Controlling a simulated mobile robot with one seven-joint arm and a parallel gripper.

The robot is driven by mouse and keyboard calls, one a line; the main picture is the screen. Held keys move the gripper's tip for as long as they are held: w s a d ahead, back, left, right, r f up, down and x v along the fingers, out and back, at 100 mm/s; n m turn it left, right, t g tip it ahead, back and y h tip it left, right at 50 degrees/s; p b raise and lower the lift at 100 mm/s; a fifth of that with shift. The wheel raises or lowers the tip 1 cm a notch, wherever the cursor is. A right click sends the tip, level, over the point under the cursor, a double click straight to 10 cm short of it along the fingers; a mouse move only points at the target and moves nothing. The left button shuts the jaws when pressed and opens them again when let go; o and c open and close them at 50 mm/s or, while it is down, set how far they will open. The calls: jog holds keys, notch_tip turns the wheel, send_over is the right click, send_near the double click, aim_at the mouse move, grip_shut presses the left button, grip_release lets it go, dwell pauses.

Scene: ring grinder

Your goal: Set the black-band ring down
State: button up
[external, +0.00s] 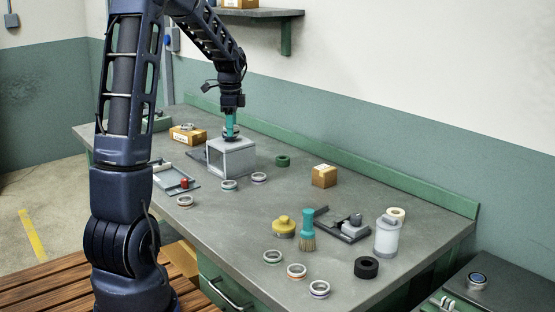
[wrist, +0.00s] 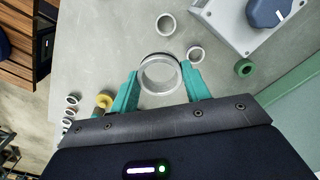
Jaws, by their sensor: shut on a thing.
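My gripper (wrist: 160,73) is shut on the black-band ring (wrist: 147,88), a pale metal ring with a dark band along its far edge, held between two teal fingers in the wrist view. Bench surface shows through its opening; its height above the bench is unclear. In the external view, my gripper (external: 230,125) is at the top of the grey box-shaped fixture (external: 240,160); the ring is hard to make out there. The fixture (wrist: 230,22), with a dark blue part on top, is at the upper right in the wrist view.
Two loose rings (external: 229,185) (external: 259,178) lie before the fixture. Several more rings (external: 296,271) lie along the front edge, near a yellow knobbed piece (external: 284,228) and a brush (external: 307,230). The middle bench is clear.

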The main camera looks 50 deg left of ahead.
send_over(279, 194)
jog(key=shift+n, duration=0.3)
notch_tip(279, 194, down, 20)
jog(key=shift+w+a, duration=0.1)
jog(key=shift+f, duration=0.1)
jog(key=o, duration=1)
jog(key=shift+o, duration=0.2)
